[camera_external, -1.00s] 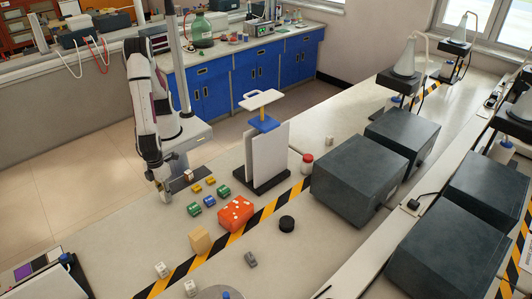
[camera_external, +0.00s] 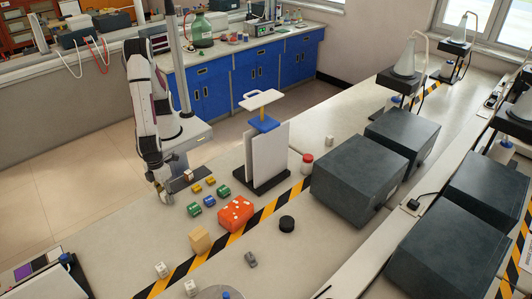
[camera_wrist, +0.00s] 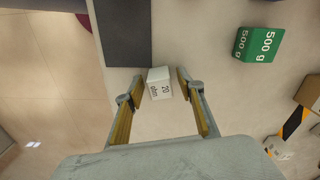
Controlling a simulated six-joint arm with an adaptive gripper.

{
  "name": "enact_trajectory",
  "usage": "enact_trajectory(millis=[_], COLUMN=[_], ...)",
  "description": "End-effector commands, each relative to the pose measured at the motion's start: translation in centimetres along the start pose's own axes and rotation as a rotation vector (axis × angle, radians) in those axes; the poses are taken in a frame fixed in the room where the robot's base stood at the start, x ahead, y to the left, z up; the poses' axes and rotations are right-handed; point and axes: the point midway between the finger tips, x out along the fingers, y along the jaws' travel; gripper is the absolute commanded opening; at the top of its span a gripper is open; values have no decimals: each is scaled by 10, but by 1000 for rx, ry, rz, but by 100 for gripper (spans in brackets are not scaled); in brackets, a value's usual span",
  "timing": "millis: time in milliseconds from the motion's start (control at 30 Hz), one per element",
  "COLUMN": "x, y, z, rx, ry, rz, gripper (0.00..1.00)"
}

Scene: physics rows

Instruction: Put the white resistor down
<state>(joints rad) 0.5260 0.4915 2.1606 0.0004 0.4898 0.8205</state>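The white resistor (camera_wrist: 160,83), a small white block marked "20 ohm", shows in the wrist view between the two fingers of my gripper (camera_wrist: 160,83). A narrow gap shows on each side of it, so the fingers are open around it and not pressed on it. It is beside the lower right corner of a dark plate (camera_wrist: 122,35). In the external view my gripper (camera_external: 166,193) points down at the left edge of the bench.
A green 500 g weight (camera_wrist: 258,44) lies to the right in the wrist view. In the external view, several green and yellow pieces, an orange block (camera_external: 236,213) and a tan block (camera_external: 199,240) lie to the right. The bench edge drops to the floor at the left.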

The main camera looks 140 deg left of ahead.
Motion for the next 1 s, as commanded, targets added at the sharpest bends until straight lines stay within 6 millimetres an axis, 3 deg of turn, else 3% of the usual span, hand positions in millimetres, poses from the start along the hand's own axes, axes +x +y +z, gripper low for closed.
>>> enact_trajectory(millis=[267,800,1000], x=[-9,-64,-76], y=[0,-5,-5], z=[0,3,3], rx=[0,0,0], ry=[1,3,1], rz=[-1,-3,-1], gripper=[38,38,38])
